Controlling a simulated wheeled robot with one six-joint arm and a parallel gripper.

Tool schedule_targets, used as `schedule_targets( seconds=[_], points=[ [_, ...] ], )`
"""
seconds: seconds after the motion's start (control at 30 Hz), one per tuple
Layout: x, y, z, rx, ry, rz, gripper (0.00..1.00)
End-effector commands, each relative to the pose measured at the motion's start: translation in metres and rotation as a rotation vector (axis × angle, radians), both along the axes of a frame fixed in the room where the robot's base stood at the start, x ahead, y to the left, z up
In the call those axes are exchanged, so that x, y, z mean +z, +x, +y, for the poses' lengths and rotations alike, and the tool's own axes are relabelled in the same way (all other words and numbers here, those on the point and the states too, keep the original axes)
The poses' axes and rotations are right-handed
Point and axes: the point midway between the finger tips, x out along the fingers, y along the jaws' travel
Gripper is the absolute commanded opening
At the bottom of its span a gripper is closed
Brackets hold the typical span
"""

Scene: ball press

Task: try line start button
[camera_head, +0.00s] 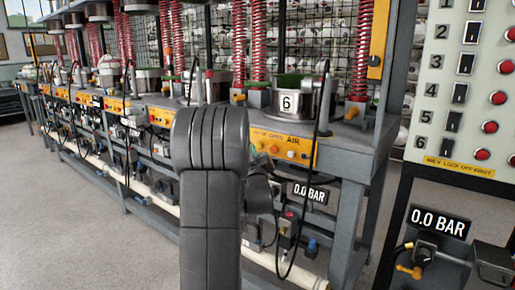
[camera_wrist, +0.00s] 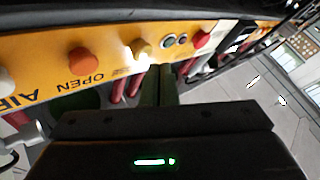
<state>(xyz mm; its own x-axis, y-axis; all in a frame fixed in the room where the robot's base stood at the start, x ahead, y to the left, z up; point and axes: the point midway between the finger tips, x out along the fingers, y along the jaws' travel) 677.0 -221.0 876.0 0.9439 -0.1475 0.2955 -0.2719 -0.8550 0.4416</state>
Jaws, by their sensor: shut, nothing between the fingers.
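A yellow control panel (camera_wrist: 40,50) crosses the top of the wrist view, its lettering upside down. It carries an orange button (camera_wrist: 83,60) by the word OPEN, a bright yellow button (camera_wrist: 140,48) and a red button (camera_wrist: 202,39). I cannot tell which one is the line start button. My gripper (camera_wrist: 158,72) is shut and empty. Its fingertips are just below the yellow button in the picture; whether they touch it I cannot tell. In the head view, the station 6 panel (camera_head: 299,144) shows beside my arm, which hides my gripper there.
A grey bench frame (camera_head: 352,215) with red springs (camera_head: 258,45) runs along the back. A pale switch panel (camera_head: 472,75) with several red buttons stands at right, above a 0.0 BAR sign (camera_head: 440,223). The floor (camera_head: 90,240) at left is clear.

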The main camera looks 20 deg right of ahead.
Motion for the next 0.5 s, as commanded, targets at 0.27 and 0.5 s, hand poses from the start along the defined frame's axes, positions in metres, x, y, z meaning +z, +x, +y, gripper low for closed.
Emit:
schedule_targets(
  seconds=[0.27,0.5],
  points=[
    [-0.002,-0.013,0.017,0.002,0.0,-0.001,0.0],
    [-0.002,-0.027,0.035,0.001,0.001,-0.001,0.0]
  ],
)
